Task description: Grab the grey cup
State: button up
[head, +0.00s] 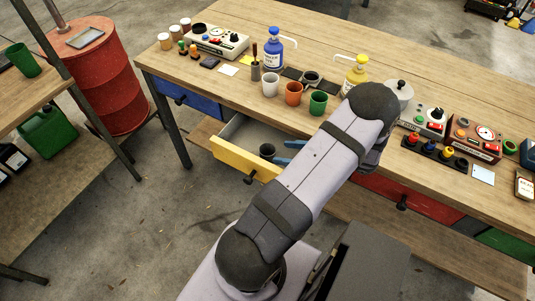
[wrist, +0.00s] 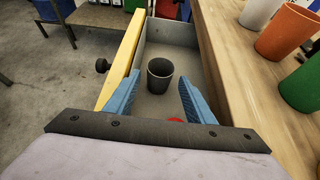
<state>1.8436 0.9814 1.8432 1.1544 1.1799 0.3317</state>
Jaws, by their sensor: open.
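The grey cup (wrist: 160,75) stands upright inside the open yellow-fronted drawer (wrist: 122,62). It also shows in the head view (head: 267,151), in the drawer below the workbench top. My gripper (wrist: 154,92) is open, with its blue fingers spread to either side of the drawer space in front of the cup. The cup lies beyond the fingertips, roughly centred between them, and nothing is held. In the head view my gripper is mostly hidden behind my arm; a blue finger shows beside the cup.
The workbench top (head: 215,75) runs along the drawer's right in the wrist view. A white cup (head: 270,84), an orange cup (head: 293,93) and a green cup (head: 318,102) stand near its edge. A small red thing (wrist: 176,120) lies between the fingers' bases.

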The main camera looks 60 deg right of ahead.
aim_at(261, 149)
jog(key=shift+w+f, duration=0.35)
jog(key=shift+w, duration=0.25)
jog(key=shift+p+x, duration=1.1)
jog(key=shift+x, duration=1.05)
jog(key=shift+w, duration=0.45)
jog(key=c, duration=0.7)
